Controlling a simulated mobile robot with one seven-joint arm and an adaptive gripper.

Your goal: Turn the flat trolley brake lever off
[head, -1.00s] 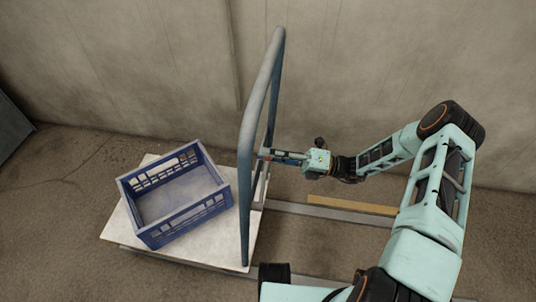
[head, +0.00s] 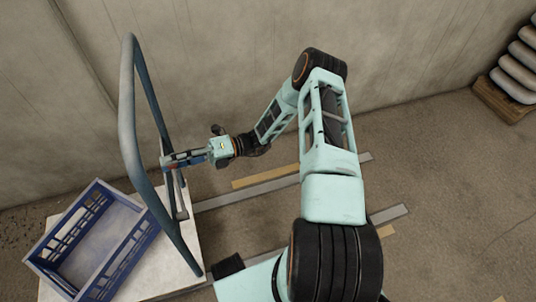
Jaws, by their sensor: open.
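The flat trolley has a pale deck (head: 185,262) and a tall blue-grey tubular push handle (head: 128,105) at its right end. A small grey metal piece, which looks like the brake lever (head: 182,212), stands low by the handle's base; I cannot tell its setting. My gripper (head: 166,160) is open, with its fingers pointing left at the handle's far upright. It is above the grey piece. I cannot tell whether the fingers touch the upright, and nothing shows held between them.
A blue crate (head: 60,232) sits on the trolley deck. Grey and yellow strips (head: 255,187) lie on the floor right of the trolley. A concrete wall (head: 215,60) stands behind. Stacked pale sacks (head: 515,75) rest on a pallet at far right. The right floor is mostly clear.

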